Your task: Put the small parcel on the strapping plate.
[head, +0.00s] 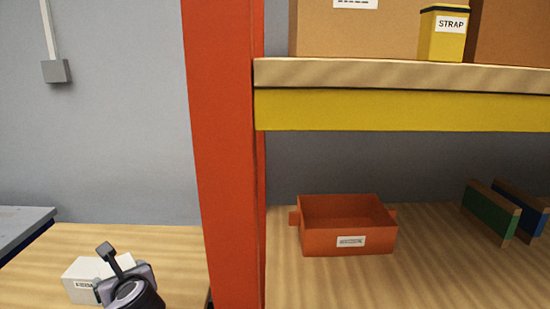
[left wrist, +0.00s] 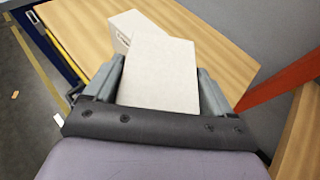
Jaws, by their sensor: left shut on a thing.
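My left gripper (left wrist: 160,85) is shut on a plain pale box, the small parcel (left wrist: 162,70), which sits between its two fingers in the left wrist view. A second pale box (left wrist: 128,28) with a label shows just behind it. In the head view, my left gripper (head: 125,275) is at the lower left, in front of a white labelled box (head: 82,280); I cannot tell which of the two boxes this is. A grey flat top with a dark blue edge (head: 20,225) shows at the left edge; I cannot tell whether it is the strapping plate. My right gripper is not in view.
A red upright post (head: 222,150) stands right of my left gripper. Beyond it, an orange bin (head: 345,240) and green and blue dividers (head: 488,212) stand on the wooden lower shelf. Above is a yellow beam (head: 400,110) with cartons and a yellow STRAP box (head: 442,40).

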